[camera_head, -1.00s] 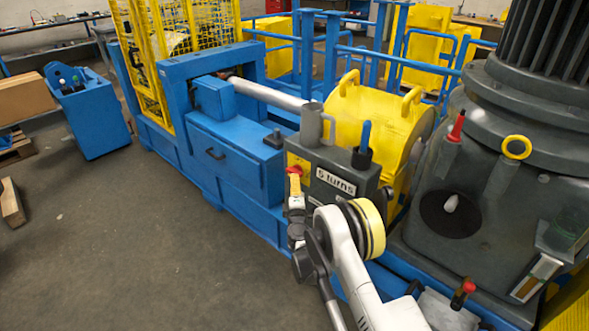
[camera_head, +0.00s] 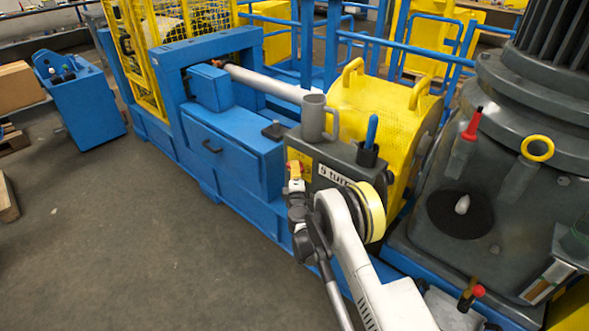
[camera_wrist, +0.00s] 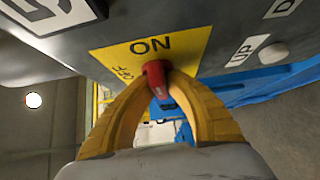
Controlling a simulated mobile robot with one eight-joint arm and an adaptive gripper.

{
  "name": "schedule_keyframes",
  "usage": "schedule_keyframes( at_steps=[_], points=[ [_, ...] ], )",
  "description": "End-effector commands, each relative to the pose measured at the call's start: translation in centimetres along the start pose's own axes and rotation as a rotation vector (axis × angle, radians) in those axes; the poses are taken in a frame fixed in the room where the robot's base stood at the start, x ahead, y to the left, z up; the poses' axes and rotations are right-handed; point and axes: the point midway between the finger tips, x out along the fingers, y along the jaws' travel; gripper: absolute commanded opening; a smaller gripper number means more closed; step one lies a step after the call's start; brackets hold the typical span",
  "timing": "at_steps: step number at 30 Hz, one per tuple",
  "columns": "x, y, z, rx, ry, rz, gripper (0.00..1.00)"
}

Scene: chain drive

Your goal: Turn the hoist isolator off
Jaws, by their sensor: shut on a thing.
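The isolator is a small red handle (camera_wrist: 154,76) on a yellow plate (camera_wrist: 120,55) marked ON and OFF, seen in the wrist view. The ON mark is just above the handle, and OFF is to its left. My gripper (camera_wrist: 155,80) has its two yellow fingers closed around the handle from both sides. In the head view, my gripper (camera_head: 296,172) is at the left part of the front of the dark grey control box (camera_head: 345,158). It hides the handle there.
A grey mug (camera_head: 313,118) and a holder with a blue-handled tool (camera_head: 370,140) stand on top of the box. A pale round button (camera_wrist: 272,54) beside an UP label is on the same face. The yellow drum guard (camera_head: 385,105) is behind. Open floor lies left.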

Motion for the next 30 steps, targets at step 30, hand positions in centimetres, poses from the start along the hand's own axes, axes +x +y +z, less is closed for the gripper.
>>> schedule_keyframes(
  at_steps=[30],
  points=[
    [0.07, 0.33, -0.05, -0.374, 0.001, -0.378, 0.00]
  ],
)
